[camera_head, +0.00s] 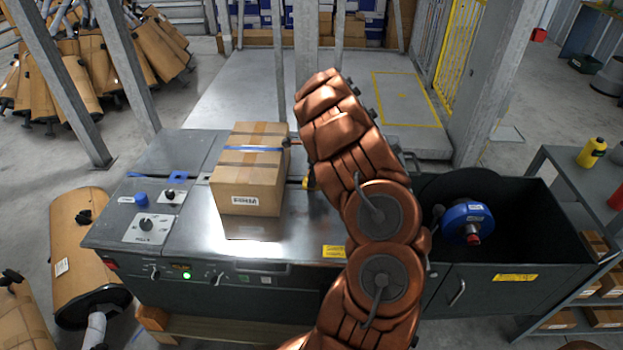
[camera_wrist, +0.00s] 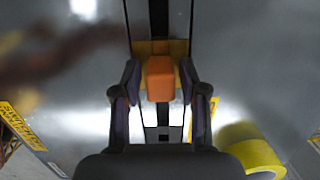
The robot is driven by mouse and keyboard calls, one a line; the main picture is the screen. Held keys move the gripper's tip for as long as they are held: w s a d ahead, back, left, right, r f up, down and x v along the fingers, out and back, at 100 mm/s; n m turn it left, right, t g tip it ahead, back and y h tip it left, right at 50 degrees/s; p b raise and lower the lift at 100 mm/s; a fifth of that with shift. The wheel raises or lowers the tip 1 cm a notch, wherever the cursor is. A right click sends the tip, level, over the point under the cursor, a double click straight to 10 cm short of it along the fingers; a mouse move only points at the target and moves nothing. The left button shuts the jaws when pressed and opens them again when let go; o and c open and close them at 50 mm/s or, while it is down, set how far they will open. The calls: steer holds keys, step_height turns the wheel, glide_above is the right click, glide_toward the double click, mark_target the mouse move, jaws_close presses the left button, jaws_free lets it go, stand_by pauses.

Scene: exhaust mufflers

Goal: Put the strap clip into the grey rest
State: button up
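In the wrist view, an orange block (camera_wrist: 160,78) sits on a yellow-brown plate (camera_wrist: 178,48) over a dark slot in the grey metal top. I cannot tell for sure whether this block is the strap clip. My gripper (camera_wrist: 159,80) has a finger on each side of the block, with a small gap visible on both sides. In the head view my copper-coloured arm hides the gripper and the block. I cannot make out the grey rest in either view.
A taped carton (camera_head: 245,182) stands on the strapping machine's top (camera_head: 190,210), left of my arm. A yellow roll (camera_wrist: 250,150) lies right of my gripper. A blue reel (camera_head: 466,222) is in the open dark bay at right. A shelf (camera_head: 580,175) stands far right.

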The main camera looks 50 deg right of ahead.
jaws_close()
steer(key=shift+r+b, duration=0.35)
steer(key=shift+r, duration=1.3)
steer(key=shift+s+a+r, duration=0.1)
steer(key=shift+a+r, duration=0.05)
steer(key=shift+a, duration=0.1)
steer(key=s+a, duration=0.2)
steer(key=a, duration=0.2)
steer(key=s+a+r+b, duration=0.1)
steer(key=s+a, duration=0.1)
steer(key=a, duration=0.3)
steer(key=s+a+b, duration=0.1)
steer(key=a, duration=0.4)
steer(key=shift+s+a+r, duration=0.2)
steer(key=shift+s+r, duration=0.05)
steer(key=shift+s, duration=0.15)
